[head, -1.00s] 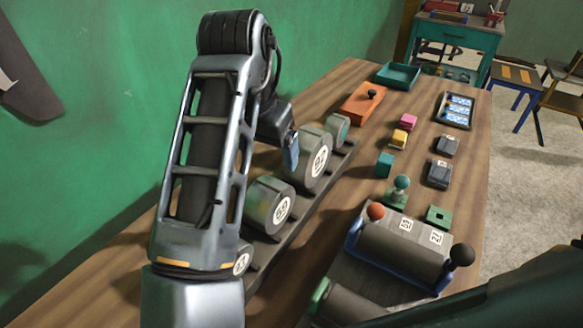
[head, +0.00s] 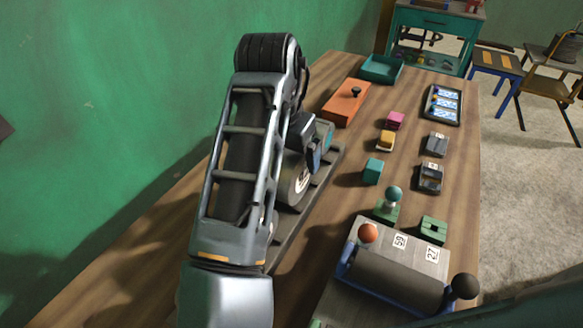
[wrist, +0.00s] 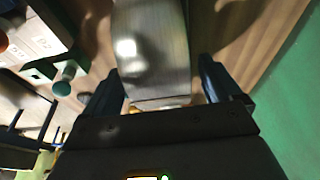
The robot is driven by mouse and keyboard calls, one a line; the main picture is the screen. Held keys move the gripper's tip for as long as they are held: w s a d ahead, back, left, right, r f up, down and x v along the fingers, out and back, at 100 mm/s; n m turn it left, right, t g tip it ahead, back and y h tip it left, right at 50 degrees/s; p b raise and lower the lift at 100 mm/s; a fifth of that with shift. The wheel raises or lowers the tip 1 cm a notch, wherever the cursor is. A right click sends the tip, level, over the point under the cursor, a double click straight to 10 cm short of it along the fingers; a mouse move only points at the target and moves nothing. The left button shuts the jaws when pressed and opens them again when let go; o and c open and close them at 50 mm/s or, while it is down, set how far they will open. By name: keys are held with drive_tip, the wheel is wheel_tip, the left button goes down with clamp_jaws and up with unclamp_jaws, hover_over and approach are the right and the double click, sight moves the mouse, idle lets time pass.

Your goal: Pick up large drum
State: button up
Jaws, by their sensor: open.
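The large drum (head: 294,188) is a grey cylinder with a white label on its end face, lying on its side on a dark rack (head: 322,173). My arm hides much of it in the head view. My gripper (head: 314,156) is at the drum's upper part in that view. In the wrist view, the drum's curved grey side (wrist: 152,48) shows between and beyond the two dark fingers of my open gripper (wrist: 160,82). I cannot tell whether the fingers touch it.
A smaller drum with a teal end (head: 327,136) lies just beyond on the rack. An orange block with a knob (head: 346,102) and a teal tray (head: 381,70) are farther back. A grey roller unit with knobs (head: 395,257) stands front right. A green wall (head: 150,90) borders the left.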

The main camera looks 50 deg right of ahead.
drive_tip(key=shift+x, duration=1.75)
drive_tip(key=shift+a, duration=0.1)
drive_tip(key=c, duration=1.4)
drive_tip(key=shift+r, duration=0.15)
wheel_tip(320, 180, up, 18)
drive_tip(key=shift+f, duration=0.1)
